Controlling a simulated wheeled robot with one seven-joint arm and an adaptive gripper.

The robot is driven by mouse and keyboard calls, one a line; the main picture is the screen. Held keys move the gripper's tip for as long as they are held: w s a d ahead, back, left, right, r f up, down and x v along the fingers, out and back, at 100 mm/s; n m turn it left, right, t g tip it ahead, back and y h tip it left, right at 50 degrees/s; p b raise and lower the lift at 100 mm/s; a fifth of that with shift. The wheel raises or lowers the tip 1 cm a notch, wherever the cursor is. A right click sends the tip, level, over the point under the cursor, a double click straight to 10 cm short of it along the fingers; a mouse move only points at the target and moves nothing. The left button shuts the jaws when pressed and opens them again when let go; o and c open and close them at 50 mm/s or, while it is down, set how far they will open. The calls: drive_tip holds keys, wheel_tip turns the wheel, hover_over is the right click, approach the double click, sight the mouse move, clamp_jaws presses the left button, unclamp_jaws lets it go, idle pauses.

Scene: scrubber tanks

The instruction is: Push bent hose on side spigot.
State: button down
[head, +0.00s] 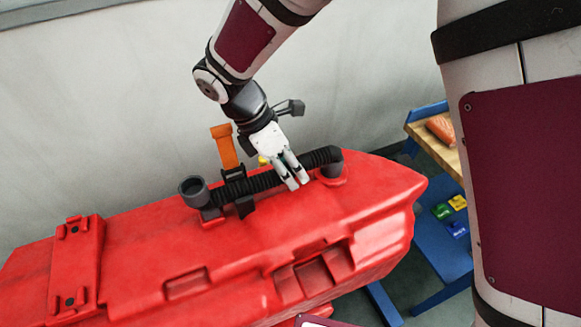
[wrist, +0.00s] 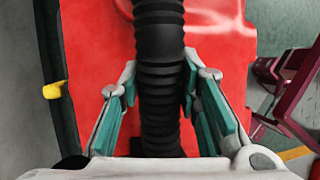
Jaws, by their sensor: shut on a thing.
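The black ribbed hose (head: 262,183) lies along the top of the red tank (head: 190,257). Its right end bends down in a smooth elbow (head: 330,160) over a round red seat on the tank. Its left end meets a dark grey upright cup-like fitting (head: 195,191). My gripper (head: 295,183) is shut on the hose near the elbow, with fingers on both sides. In the wrist view the hose (wrist: 160,45) runs between the teal finger pads (wrist: 160,95). I cannot tell which fitting is the side spigot; whatever is under the elbow is hidden.
An orange handle (head: 224,147) stands upright behind the hose's left part, with a black clamp below it. A small yellow part (wrist: 54,90) is left of the gripper. A wooden-topped blue table (head: 420,133) stands right; a pale wall is behind.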

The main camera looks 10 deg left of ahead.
drive_tip(key=shift+r, duration=0.15)
drive_tip(key=c, duration=0.6)
unclamp_jaws()
drive_tip(key=shift+p+v, duration=0.85)
drive_tip(key=shift+v, duration=1.4)
drive_tip(key=shift+r+p, duration=0.95)
drive_tip(key=shift+r, duration=1.5)
